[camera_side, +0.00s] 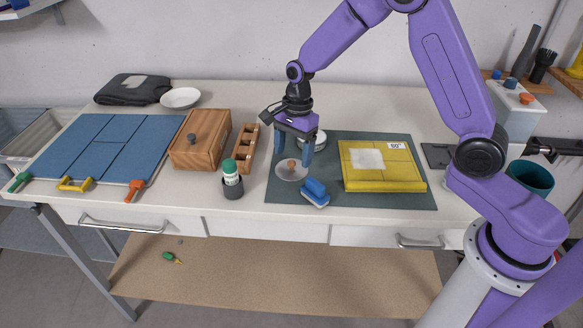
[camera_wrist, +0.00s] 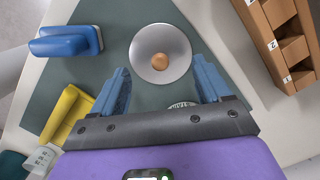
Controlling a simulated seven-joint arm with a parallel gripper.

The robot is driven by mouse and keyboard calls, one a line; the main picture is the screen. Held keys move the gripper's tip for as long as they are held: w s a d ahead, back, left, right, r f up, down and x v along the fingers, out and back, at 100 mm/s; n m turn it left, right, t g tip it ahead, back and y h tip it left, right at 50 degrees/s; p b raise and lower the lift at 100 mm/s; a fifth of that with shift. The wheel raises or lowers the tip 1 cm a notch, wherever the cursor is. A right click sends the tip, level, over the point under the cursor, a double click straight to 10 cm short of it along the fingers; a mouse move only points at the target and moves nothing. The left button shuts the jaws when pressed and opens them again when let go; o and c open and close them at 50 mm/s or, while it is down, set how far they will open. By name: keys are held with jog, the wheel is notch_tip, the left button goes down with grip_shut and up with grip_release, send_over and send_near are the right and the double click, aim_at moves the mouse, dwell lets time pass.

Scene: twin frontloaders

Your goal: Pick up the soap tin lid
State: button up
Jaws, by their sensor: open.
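The soap tin lid looks to be the round silver-grey disc with a small wooden knob; in the side view the lid (camera_side: 283,175) lies on the dark green mat (camera_side: 387,199). In the wrist view the lid (camera_wrist: 147,70) is at the top centre, knob facing the camera. My gripper (camera_side: 294,151) points down just above and behind the lid. In the wrist view my gripper (camera_wrist: 161,72) is open, its two blue fingers apart with nothing between them. A round pale tin (camera_side: 319,136) stands behind the gripper, partly hidden by it.
A blue-handled brush (camera_side: 315,190) lies right of the lid. A yellow box (camera_side: 384,180) is farther right. A slotted wooden rack (camera_side: 238,150), a wooden box (camera_side: 200,150) and a green-capped bottle in a dark cup (camera_side: 232,188) stand to the left.

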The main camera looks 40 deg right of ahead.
aim_at(292, 166)
jog(key=shift+a+f, duration=0.2)
jog(key=shift+f, duration=1.15)
grip_shut()
jog(key=shift+s, duration=0.1)
jog(key=shift+s, duration=0.1)
